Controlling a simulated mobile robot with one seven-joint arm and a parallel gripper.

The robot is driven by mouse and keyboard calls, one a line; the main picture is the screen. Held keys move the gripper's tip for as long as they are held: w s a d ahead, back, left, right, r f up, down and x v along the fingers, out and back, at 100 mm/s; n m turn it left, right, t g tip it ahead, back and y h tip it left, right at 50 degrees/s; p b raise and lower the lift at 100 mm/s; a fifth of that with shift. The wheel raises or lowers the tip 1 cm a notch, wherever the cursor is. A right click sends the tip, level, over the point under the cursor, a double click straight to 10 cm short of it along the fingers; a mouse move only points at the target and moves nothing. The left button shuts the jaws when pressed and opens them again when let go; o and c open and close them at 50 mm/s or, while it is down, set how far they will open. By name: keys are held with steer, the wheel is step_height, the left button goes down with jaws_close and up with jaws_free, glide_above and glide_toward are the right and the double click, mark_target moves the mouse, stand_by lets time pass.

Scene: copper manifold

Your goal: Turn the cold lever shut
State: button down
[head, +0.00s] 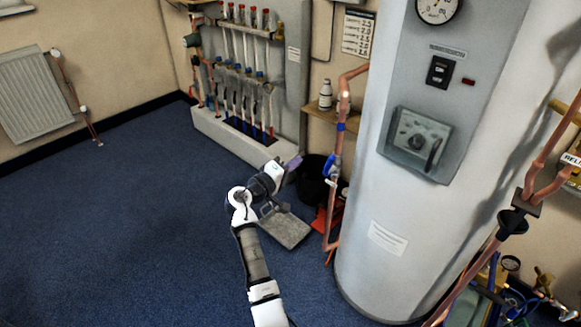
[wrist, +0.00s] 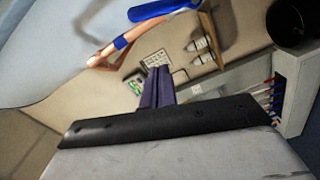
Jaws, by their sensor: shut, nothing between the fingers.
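The cold lever (head: 331,166) is blue and sits on a copper pipe (head: 343,110) left of the big grey cylinder. In the wrist view a blue lever (wrist: 160,10) shows at the top edge, partly cut off, near a copper pipe with a blue band (wrist: 120,43). My gripper (head: 295,161) is left of the lever in the head view and apart from it. In the wrist view my gripper's purple fingers (wrist: 158,72) are together and empty, below the lever.
The tall grey cylinder (head: 390,200) stands right of the pipe. A black bucket (head: 312,178) is on the floor behind my gripper. A manifold board (head: 290,90) stands at the back, and a shelf with a bottle (head: 325,95) is beside it. The blue carpet (head: 130,220) at left is clear.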

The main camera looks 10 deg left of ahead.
mark_target(328, 166)
steer(key=w+d+f+p, duration=0.1)
steer(key=w+d+p, duration=0.1)
steer(key=d, duration=0.4)
steer(key=shift+w+d, duration=0.4)
steer(key=shift+w, duration=0.05)
